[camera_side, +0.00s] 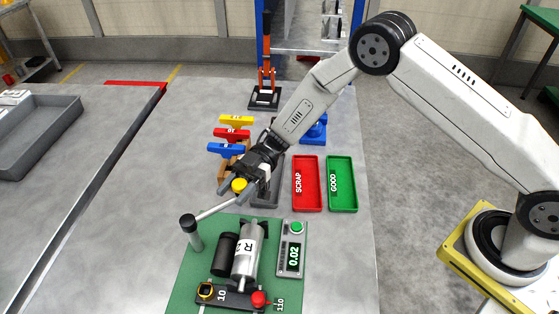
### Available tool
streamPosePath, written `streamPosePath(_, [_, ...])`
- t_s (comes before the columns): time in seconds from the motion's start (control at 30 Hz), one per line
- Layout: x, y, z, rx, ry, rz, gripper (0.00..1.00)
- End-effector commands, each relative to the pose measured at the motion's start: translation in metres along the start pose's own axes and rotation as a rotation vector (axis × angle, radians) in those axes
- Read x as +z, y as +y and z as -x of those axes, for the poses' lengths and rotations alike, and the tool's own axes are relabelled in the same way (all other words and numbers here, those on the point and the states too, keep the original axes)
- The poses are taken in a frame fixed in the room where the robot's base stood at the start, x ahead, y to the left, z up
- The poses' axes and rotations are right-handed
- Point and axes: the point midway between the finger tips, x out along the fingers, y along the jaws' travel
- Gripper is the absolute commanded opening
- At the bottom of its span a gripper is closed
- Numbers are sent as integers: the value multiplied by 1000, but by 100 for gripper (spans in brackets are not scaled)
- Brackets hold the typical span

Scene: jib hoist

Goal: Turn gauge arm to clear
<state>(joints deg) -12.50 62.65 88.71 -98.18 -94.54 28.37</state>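The gauge arm is a thin pale rod (214,209) running from a grey post with a black cap (189,223) up and right to a yellow knob (239,185). The post stands at the upper left corner of the green mat (188,285). My gripper (240,187) reaches down from the upper right with its fingers on either side of the yellow knob. Whether they press on it or stand slightly apart cannot be told. A readout box (291,250) with a green button shows 0.02.
On the mat lie a silver cylinder (246,252), a black cylinder (225,255) and a dark bar with a red knob (259,299). Red SCRAP (308,183) and green GOOD (342,184) trays lie right of my gripper. Yellow, red and blue labelled blocks (232,134) stand behind it.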

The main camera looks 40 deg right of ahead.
Motion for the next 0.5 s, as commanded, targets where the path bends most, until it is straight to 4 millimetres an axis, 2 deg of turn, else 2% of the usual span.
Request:
streamPosePath(0.03, [0, 0, 0, 0, 0, -1, 69])
streamPosePath(0.07, [0, 0, 0, 0, 0, -1, 78])
streamPosePath(0.1, [0, 0, 0, 0, 0, 0, 82])
streamPosePath(0.5, [0, 0, 3, 1, -1, 1, 82])
